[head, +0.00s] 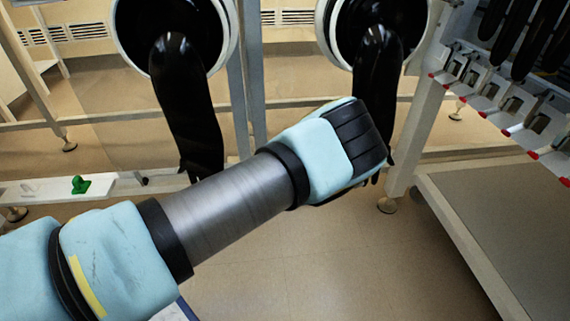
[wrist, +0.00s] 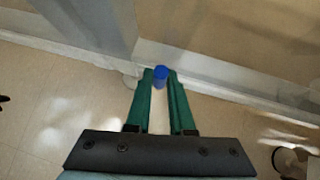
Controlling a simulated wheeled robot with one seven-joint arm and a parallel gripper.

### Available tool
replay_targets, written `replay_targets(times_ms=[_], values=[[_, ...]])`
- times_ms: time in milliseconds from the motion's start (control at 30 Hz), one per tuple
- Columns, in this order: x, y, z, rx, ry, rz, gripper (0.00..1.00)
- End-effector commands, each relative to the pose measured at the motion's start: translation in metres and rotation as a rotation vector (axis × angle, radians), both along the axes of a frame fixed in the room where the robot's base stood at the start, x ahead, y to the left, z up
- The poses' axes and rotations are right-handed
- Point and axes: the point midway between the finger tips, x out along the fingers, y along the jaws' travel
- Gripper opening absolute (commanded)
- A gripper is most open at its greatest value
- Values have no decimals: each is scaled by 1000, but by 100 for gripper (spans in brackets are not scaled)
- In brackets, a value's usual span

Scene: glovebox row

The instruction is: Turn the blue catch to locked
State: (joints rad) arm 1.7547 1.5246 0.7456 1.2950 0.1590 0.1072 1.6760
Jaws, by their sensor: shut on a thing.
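The blue catch (wrist: 160,77) is a small blue knob in the wrist view, at the tips of my gripper's green fingers. My gripper (wrist: 160,82) is shut on it, with one finger on each side. The catch sits by a pale rail along the foot of a panel. Which way the catch is turned cannot be told. In the head view my arm reaches from the lower left to the middle, and its wrist hides the fingers and the blue catch.
A green catch (head: 80,185) stands on a white ledge (head: 40,190) at the left. Long black gloves (head: 185,100) hang from round ports beside my arm. A rack with red-tipped clips (head: 500,95) and a grey-topped bench (head: 500,215) stand at the right. Open floor lies below.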

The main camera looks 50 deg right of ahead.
Motion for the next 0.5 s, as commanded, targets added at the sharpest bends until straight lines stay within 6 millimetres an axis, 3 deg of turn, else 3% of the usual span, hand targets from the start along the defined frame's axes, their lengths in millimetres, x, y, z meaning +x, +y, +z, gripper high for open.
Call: replay_targets(times_ms=[67, 100, 300, 500], values=[[-2, -1, -1, -1, 2, -6, 0], [-2, -1, -1, -1, 2, -6, 25], [-2, -1, -1, -1, 2, -4, 48], [-1, -1, -1, -1, 2, -3, 51]])
